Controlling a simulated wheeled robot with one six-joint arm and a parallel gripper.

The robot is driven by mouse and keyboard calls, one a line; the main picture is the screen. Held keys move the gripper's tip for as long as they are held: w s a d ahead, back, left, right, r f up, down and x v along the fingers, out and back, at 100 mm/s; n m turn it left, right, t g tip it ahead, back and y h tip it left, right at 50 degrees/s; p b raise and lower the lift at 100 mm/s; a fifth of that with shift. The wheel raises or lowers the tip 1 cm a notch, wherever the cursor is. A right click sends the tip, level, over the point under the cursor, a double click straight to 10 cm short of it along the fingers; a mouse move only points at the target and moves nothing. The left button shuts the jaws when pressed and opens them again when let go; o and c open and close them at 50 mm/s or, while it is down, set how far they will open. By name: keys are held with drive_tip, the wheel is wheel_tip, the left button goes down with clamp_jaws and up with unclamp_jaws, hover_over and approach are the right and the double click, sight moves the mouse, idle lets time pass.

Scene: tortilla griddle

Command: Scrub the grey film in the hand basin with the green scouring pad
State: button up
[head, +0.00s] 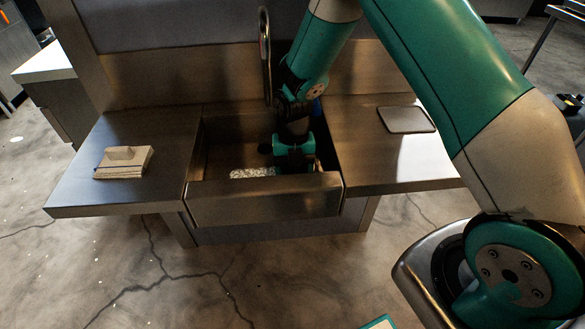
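The hand basin (265,200) is a deep steel box set between two steel counters. A pale, speckled grey patch (253,172), which looks like the film, shows low inside it, just above the front rim. My gripper (296,163) is down inside the basin, right of the patch. The basin's front wall hides its fingertips, so I cannot tell whether it is open or shut or holds anything. I cannot see the green scouring pad in this view.
The tall faucet (265,50) stands behind the basin, close to the left of my arm. A flat grey plate (405,119) lies on the right counter (385,165).

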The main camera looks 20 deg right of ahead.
drive_tip(key=shift+s+f, duration=0.15)
drive_tip(key=shift+s, duration=0.05)
drive_tip(key=shift+c, duration=0.8)
drive_tip(key=shift+w+r+p, duration=0.15)
drive_tip(key=shift+r+p, duration=1.9)
drive_tip(key=shift+r, duration=0.55)
